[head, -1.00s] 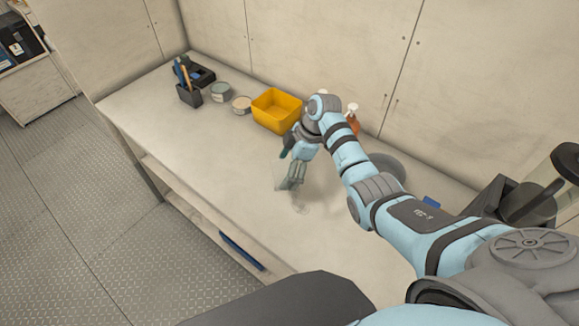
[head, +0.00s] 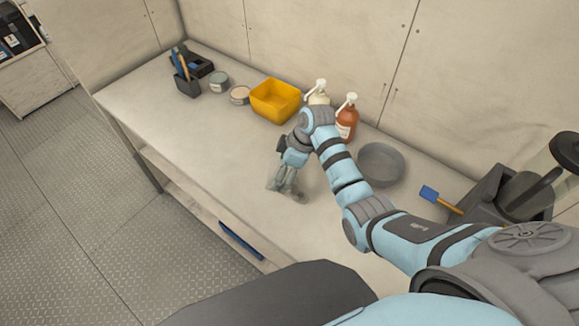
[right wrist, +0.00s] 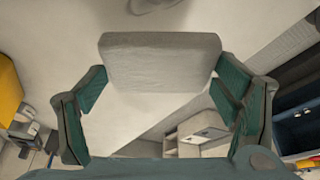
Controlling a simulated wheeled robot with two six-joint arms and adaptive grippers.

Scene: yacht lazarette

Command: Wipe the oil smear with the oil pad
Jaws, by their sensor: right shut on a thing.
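My right gripper (head: 283,180) reaches down to the middle of the bench top. It is shut on the oil pad, a pale grey, rounded rectangular pad (right wrist: 160,60) between the two green-lined fingers in the right wrist view. In the head view the pad (head: 273,184) looks thin and translucent at the bench surface; whether it touches cannot be told. A faint greyish smear (head: 299,198) shows on the bench just right of the fingertips, partly hidden by the gripper. My left gripper is not in view.
Along the wall stand a tool holder (head: 187,86), two tins (head: 218,82), a yellow bin (head: 275,112), a white pump bottle (head: 318,95) and an orange bottle (head: 347,120). The bench's left front is clear.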

